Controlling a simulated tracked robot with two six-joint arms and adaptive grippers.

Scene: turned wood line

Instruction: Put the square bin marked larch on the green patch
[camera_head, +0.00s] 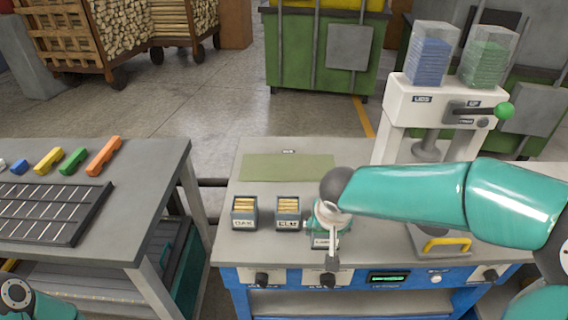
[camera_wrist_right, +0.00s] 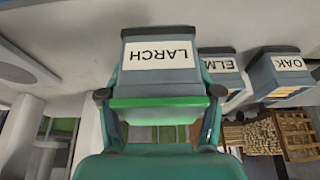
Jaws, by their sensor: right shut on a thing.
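The square bin marked larch (camera_wrist_right: 160,55) sits between the fingers of my right gripper (camera_wrist_right: 160,95) in the right wrist view, its white label upside down. In the head view, this bin (camera_head: 322,242) is mostly hidden under my right gripper (camera_head: 327,222), at the right end of the row of bins. I cannot tell whether it touches the bench. The green patch (camera_head: 287,168) lies flat and bare on the bench behind the bins. My left gripper is out of the picture; only part of my left arm shows at the lower left.
The elm bin (camera_head: 288,214) and oak bin (camera_head: 244,214), holding small wooden pieces, stand left of the larch bin, in front of the patch. A white dispenser (camera_head: 432,100) with a green-knobbed lever stands at the back right. A side table (camera_head: 150,165) with coloured blocks is on the left.

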